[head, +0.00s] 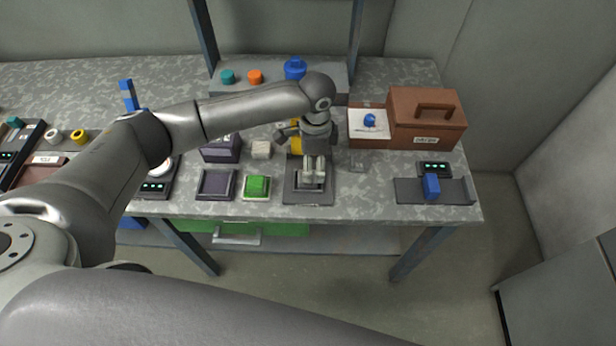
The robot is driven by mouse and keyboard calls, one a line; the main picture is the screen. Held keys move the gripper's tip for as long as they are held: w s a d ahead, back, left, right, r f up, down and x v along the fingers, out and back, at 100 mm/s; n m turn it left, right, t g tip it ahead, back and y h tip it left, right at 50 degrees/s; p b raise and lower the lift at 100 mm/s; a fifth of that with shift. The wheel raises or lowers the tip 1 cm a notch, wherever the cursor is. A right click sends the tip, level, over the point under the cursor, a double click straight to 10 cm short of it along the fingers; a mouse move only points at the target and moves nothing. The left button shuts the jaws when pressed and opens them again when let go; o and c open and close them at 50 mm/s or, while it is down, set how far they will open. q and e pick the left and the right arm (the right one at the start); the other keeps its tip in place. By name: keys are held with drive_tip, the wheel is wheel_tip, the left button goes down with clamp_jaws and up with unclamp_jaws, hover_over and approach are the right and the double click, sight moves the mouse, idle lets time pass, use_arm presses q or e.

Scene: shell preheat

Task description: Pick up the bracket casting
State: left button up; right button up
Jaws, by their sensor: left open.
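My left gripper (314,172) reaches down from above over a dark square plate (294,198) near the front edge of the workbench. Its jaws are open, and they hide much of what lies on the plate. Pale grey shapes show at the fingertips; I cannot tell whether any of them belongs to the bracket casting. My right gripper is not in view.
A shelf with coloured parts is behind.

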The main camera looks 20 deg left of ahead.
sight(313, 176)
use_arm(q)
wheel_tip(313, 176, down, 4)
drive_tip(key=shift+s+f+p, duration=0.15)
drive_tip(key=shift+p, duration=0.6)
drive_tip(key=shift+f, duration=0.55)
drive_tip(key=c, duration=1.1)
